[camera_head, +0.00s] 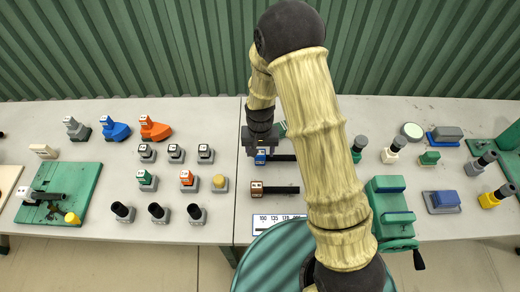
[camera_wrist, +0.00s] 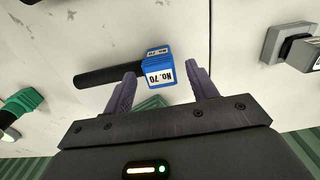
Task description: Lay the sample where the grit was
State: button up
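My gripper (camera_wrist: 160,88) is open, its two purple fingers apart. In the wrist view a blue block (camera_wrist: 158,60) labelled No.70 lies just beyond and between the fingertips, with a black bar (camera_wrist: 108,74) running from it to the left. I cannot tell whether a finger touches it. In the head view my gripper (camera_head: 260,150) hangs over this blue block (camera_head: 261,158), on the table left of my arm. A brown block (camera_head: 257,189) with a similar black bar lies nearer to me. I cannot tell which thing is the sample or where the grit was.
Left on the table (camera_head: 225,112) are grey, blue (camera_head: 115,129) and orange (camera_head: 154,129) pieces, several small labelled blocks and a green board (camera_head: 85,178). A green vise-like device (camera_head: 388,205) and several more pieces stand right of my arm. A corrugated green wall (camera_head: 150,50) is behind.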

dwell(0.6)
jog(key=shift+r+p, duration=2.95)
jog(key=shift+r, duration=1.05)
notch_tip(320, 180, up, 17)
jog(key=b, duration=0.3)
jog(key=shift+r+b, duration=0.2)
jog(key=shift+b, duration=0.1)
jog(key=shift+d, duration=0.1)
jog(key=s+d+f+t, duration=0.2)
jog(key=s+d+f, duration=0.2)
jog(key=s+d, duration=0.8)
jog(key=shift+s+d+t, duration=0.15)
jog(key=shift+d+t, duration=0.15)
jog(key=shift+d, duration=0.4)
